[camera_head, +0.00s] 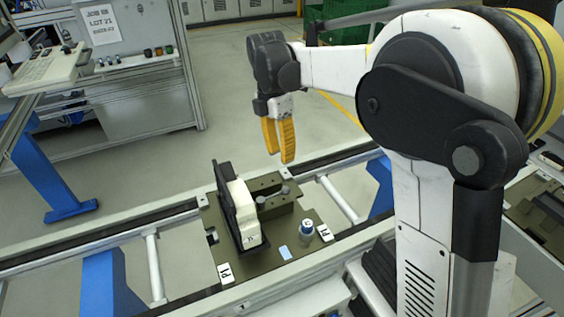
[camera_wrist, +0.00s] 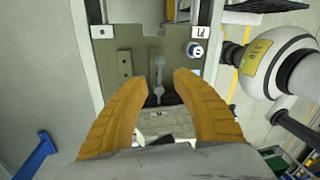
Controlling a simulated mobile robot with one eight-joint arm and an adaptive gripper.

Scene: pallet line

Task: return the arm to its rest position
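My gripper (camera_head: 280,157) hangs from my raised arm, its orange fingers pointing down above the far side of the pallet (camera_head: 212,217). In the wrist view my gripper (camera_wrist: 162,76) has its fingertips apart with nothing held between them. The arm reaches out from the right of the head view, bent downward at the wrist. On the pallet, a white block (camera_head: 243,212) stands beside an upright black plate (camera_head: 224,200). In the wrist view the pallet (camera_wrist: 107,45) lies below the fingers, and the wrist housing hides part of the near area.
A blue-and-white round part (camera_head: 307,228) and a light blue tag (camera_head: 285,252) sit on the pallet. The pallet rests on conveyor rails (camera_head: 110,228). A workbench (camera_head: 140,90) with a sign stands at upper left. Open floor (camera_head: 215,75) lies behind the gripper.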

